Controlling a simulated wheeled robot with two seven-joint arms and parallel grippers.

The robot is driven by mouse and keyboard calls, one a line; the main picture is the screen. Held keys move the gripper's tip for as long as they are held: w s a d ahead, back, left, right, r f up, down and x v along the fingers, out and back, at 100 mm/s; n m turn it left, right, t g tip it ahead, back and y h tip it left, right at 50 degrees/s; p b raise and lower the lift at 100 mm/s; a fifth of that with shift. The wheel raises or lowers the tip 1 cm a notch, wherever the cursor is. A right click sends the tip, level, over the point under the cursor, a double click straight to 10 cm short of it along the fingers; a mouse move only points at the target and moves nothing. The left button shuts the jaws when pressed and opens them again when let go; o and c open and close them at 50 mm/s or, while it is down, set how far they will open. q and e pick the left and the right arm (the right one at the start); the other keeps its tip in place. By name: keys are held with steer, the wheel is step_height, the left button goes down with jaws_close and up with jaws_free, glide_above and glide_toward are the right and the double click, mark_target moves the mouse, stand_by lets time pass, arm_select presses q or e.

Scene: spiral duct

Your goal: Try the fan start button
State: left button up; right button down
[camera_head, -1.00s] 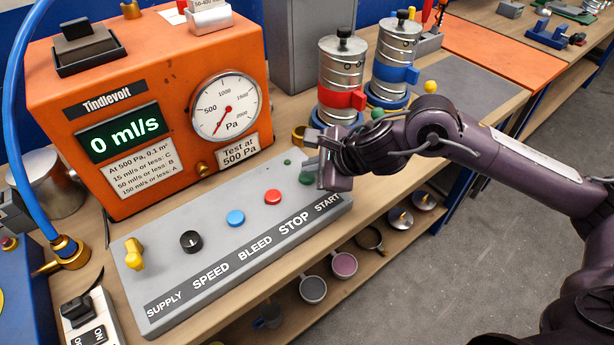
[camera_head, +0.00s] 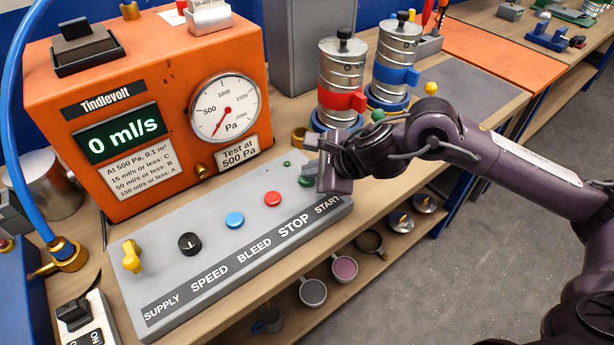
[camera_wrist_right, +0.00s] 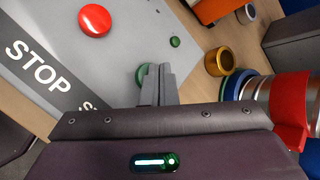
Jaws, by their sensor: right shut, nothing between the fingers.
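The green start button (camera_head: 306,181) sits at the right end of the grey control panel (camera_head: 205,285), above the word START. My right gripper (camera_head: 309,168) is over it and partly hides it. In the right wrist view, the shut, empty fingers (camera_wrist_right: 158,82) overlap the green button (camera_wrist_right: 142,74); whether they touch it or press it in, I cannot tell. The orange tester (camera_head: 60,150) has a display (camera_head: 122,134) reading 0 ml/s and a Pa gauge (camera_head: 224,108) with its needle pointing down-left. My left gripper is not in view.
Beside the start button are the red stop button (camera_head: 272,199), blue bleed button (camera_head: 235,219), black speed knob (camera_head: 190,243) and yellow supply lever (camera_head: 132,256). A small green lamp (camera_head: 287,164) lies behind. Metal duct pieces with red (camera_head: 342,98) and blue (camera_head: 397,73) clamps stand behind my gripper.

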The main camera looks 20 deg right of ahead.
mark_target(313, 180)
steer(key=shift+f, duration=0.2)
steer(key=shift+r, duration=0.1)
stand_by(0.5)
steer(key=shift+r, duration=0.75)
steer(key=shift+r+p, duration=1.9)
steer(key=shift+r, duration=0.65)
steer(key=shift+s+f, duration=0.1)
steer(key=shift+f, duration=0.05)
